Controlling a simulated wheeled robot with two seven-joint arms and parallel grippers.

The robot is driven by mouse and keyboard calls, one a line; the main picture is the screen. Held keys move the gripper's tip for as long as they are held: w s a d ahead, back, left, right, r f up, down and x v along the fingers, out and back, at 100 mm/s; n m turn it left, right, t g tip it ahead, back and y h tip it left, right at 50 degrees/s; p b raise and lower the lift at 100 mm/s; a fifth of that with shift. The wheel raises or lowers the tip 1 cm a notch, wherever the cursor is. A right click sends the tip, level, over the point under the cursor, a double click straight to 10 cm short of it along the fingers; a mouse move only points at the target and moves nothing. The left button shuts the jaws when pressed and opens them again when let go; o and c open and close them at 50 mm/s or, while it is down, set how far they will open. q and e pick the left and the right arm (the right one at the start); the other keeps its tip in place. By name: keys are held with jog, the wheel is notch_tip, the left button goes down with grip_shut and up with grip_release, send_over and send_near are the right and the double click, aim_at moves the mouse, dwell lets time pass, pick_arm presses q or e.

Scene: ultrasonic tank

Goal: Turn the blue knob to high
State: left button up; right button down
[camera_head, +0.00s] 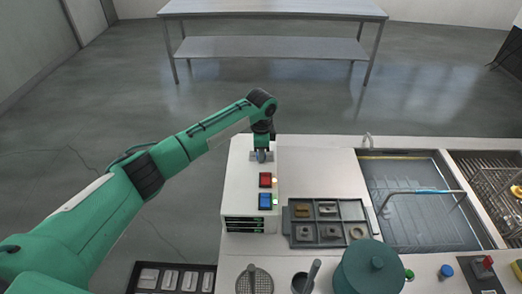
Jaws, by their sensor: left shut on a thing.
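My left gripper (262,148) points down at the far end of the white control box (237,185). It is shut on a small grey-blue knob (262,157) on the box top, and its fingers partly hide it; its setting is too small to read. The box top also bears a red switch (265,180) and a blue switch (265,201), each beside a small light. Another blue knob (446,271) stands at the bench front on the lower right, apart from my gripper. My right gripper is not in view.
A dark compartment tray (288,226) with small metal parts lies right of the box. The water tank (405,240) and a wire basket (490,180) are farther right. A red button (487,261) sits at the front right. An empty table (275,10) stands behind.

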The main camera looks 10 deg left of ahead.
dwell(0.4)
pick_arm(q)
jog(key=o, duration=1)
jog(key=shift+c, duration=0.2)
jog(key=shift+r, duration=0.1)
notch_tip(320, 180, up, 14)
jog(key=b, duration=0.4)
jog(key=shift+s+d+f, duration=0.1)
jog(key=shift+f, duration=0.15)
